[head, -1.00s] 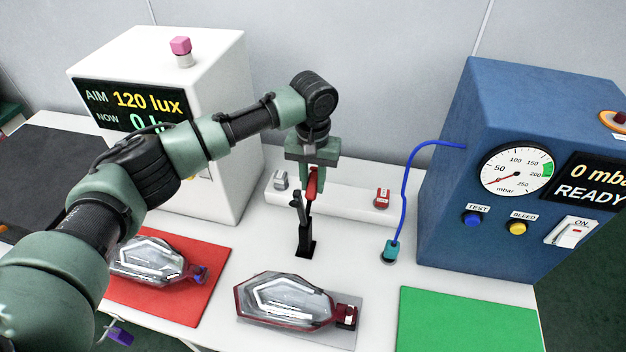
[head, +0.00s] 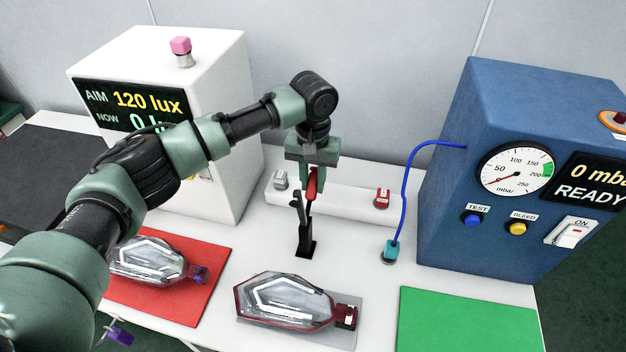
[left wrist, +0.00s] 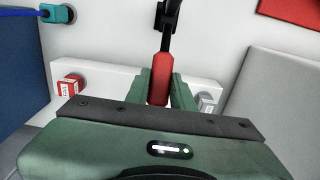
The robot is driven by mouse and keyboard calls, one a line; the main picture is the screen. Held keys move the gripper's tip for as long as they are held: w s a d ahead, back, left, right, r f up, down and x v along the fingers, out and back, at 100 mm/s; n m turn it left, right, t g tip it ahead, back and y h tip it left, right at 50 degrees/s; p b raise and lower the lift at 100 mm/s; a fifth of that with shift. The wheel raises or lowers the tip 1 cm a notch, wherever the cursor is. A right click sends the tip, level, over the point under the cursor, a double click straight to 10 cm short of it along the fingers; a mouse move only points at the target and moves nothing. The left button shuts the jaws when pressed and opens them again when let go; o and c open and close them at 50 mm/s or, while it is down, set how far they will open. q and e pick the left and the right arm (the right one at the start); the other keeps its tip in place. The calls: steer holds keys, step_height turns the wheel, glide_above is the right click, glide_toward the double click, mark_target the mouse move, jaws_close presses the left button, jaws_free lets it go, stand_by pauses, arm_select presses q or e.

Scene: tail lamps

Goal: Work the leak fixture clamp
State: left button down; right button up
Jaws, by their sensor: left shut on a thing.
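The leak fixture clamp is a black upright lever (head: 305,228) with a red handle grip (head: 311,186), standing on the white table behind the middle lamp. My left gripper (head: 312,170) points down from above and is shut on the red handle. In the left wrist view the red handle (left wrist: 160,80) sits between the two green fingers. A tail lamp (head: 285,301) with a dark red rim lies on a grey plate in front of the clamp. My right gripper is not in view.
Behind the clamp is a white block (head: 335,198) with a grey and a red piece. A blue tester (head: 460,150) reads 0 mbar and READY; its blue hose ends in a teal connector (head: 390,250). Another lamp (head: 148,262) lies on a red mat (head: 205,300). The green mat (head: 465,322) is empty.

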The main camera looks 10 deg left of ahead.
mark_target(312, 187)
arm_select(q)
steer(key=shift+w+r, duration=0.2)
steer(key=s+r+t+p, duration=0.1)
steer(key=p, duration=0.2)
steer(key=s+r+t+p, duration=0.1)
steer(key=t+p, duration=0.1)
steer(key=p, duration=0.1)
steer(key=shift+s+a+r+t+p, duration=0.1)
steer(key=shift+s+t+p, duration=0.25)
steer(key=shift+t, duration=0.3)
steer(key=shift+s+r+t+p, duration=0.15)
steer(key=shift+t+p, duration=0.25)
steer(key=shift+t, duration=0.25)
steer(key=shift+f, duration=0.1)
steer(key=c, duration=1.2)
jaws_free()
steer(key=shift+f, duration=0.1)
steer(key=shift+s, duration=0.1)
